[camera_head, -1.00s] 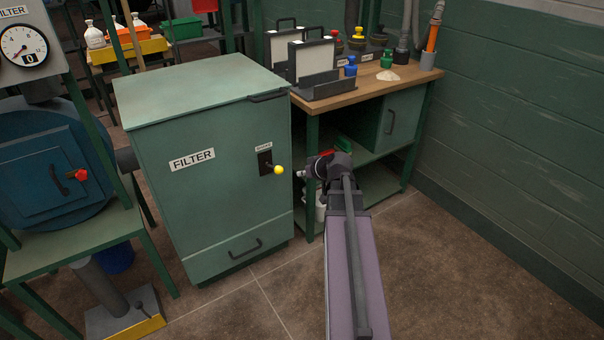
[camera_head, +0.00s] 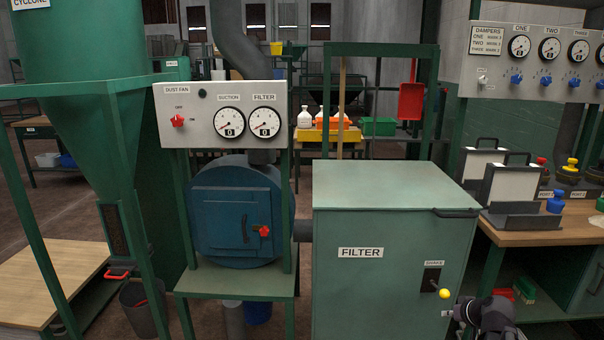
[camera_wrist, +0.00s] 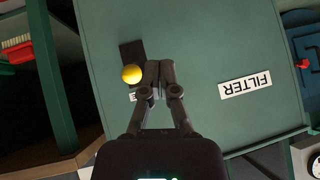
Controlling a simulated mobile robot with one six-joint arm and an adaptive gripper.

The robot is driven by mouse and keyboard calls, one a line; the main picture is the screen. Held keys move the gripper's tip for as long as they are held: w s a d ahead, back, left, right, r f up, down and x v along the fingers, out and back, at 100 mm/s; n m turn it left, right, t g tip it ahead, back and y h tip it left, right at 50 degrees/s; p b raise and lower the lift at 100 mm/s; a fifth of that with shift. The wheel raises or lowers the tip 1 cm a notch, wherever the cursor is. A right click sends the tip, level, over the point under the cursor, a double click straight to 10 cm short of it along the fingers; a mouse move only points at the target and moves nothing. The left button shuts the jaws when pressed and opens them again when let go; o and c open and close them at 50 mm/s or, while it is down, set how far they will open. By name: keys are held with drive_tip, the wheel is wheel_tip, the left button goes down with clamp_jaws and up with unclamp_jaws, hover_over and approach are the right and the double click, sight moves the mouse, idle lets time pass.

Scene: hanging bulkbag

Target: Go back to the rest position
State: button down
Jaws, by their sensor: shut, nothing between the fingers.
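My gripper (camera_wrist: 158,72) shows in the wrist view with its fingers together and nothing between them. It is in front of the green filter cabinet (camera_wrist: 190,45), beside the yellow knob (camera_wrist: 131,74) of the shaker lever. I cannot tell whether a finger touches the knob. In the head view my arm's end shows at the lower right, near the yellow knob (camera_head: 444,293), and the fingers are hard to make out there. The filter cabinet (camera_head: 375,215) is closed and carries a FILTER label.
A workbench (camera_head: 540,237) with filter panels and coloured knobs stands right of the cabinet. The blue fan housing (camera_head: 237,212) and its gauge panel (camera_head: 220,115) stand to the left. A green cyclone (camera_head: 90,130) is at far left. Open floor shows at the left.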

drive_tip(key=s+a+f+g+h, duration=0.1)
drive_tip(key=s+a+f+g, duration=0.15)
drive_tip(key=a, duration=0.55)
drive_tip(key=s+a+f+g, duration=0.1)
drive_tip(key=s+a+g, duration=0.25)
drive_tip(key=a, duration=0.55)
drive_tip(key=s+a+f+g+h, duration=0.1)
drive_tip(key=s+a+f+g, duration=0.2)
drive_tip(key=a, duration=0.5)
wheel_tip(320, 180, up, 29)
drive_tip(key=s+p, duration=0.1)
drive_tip(key=p, duration=2.7)
drive_tip(key=shift+s+n, duration=0.15)
drive_tip(key=shift+n, duration=0.25)
drive_tip(key=shift+r, duration=0.1)
